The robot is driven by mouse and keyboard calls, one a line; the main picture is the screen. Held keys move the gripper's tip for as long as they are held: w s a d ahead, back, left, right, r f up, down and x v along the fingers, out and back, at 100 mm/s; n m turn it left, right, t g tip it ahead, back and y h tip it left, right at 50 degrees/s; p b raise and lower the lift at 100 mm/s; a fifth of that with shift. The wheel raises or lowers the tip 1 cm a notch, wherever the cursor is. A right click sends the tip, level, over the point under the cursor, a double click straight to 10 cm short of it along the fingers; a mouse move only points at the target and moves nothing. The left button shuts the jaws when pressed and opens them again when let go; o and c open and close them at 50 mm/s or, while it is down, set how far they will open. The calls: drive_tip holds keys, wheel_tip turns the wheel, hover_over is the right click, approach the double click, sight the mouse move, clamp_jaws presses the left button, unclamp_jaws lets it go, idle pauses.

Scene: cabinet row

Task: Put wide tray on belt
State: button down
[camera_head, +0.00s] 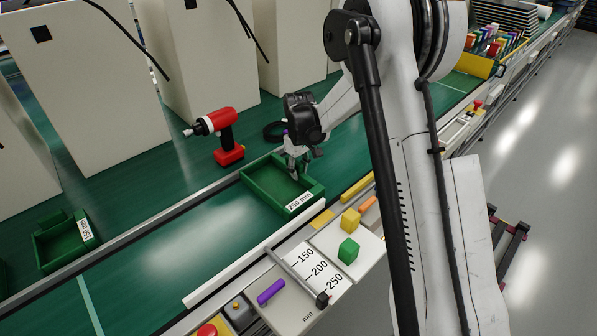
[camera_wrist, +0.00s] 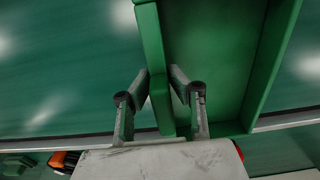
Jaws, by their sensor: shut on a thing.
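The wide green tray (camera_head: 262,193), labelled "250 mm", is in the middle of the head view, overlapping the thin metal rail between the two green strips. My gripper (camera_head: 295,162) comes down at its back right side. In the wrist view my gripper (camera_wrist: 158,98) has one finger on each side of the tray's wall (camera_wrist: 153,62), shut on it. The tray's inside looks empty. The green belt (camera_head: 180,255) runs along the front side of the rail. I cannot tell how high the tray is above the surfaces.
A smaller green tray (camera_head: 62,240), labelled "150 mm", is at the left. A red and black drill (camera_head: 224,135) stands behind the wide tray. Tall beige cabinets (camera_head: 85,85) line the back. A size gauge (camera_head: 312,272) and coloured blocks (camera_head: 348,250) are in front.

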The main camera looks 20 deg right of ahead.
drive_tip(key=c, duration=1.6)
unclamp_jaws()
drive_tip(key=shift+r, duration=0.1)
wheel_tip(320, 180, up, 12)
drive_tip(key=shift+f+p, duration=0.1)
drive_tip(key=shift+p, duration=0.4)
drive_tip(key=s+r+m+t, duration=0.3)
drive_tip(key=s+r, duration=1.1)
drive_tip(key=s, duration=0.3)
drive_tip(key=shift+s+f+m+t, duration=0.4)
drive_tip(key=shift+s+t, duration=0.3)
drive_tip(key=shift+s, duration=2.35)
drive_tip(key=shift+s+f+m+t, duration=0.15)
drive_tip(key=shift+s+m+t, duration=0.45)
drive_tip(key=shift+s, duration=2.5)
drive_tip(key=shift+s+f+m+t, duration=0.3)
drive_tip(key=shift+s+t, duration=0.5)
drive_tip(key=shift+s, duration=2.25)
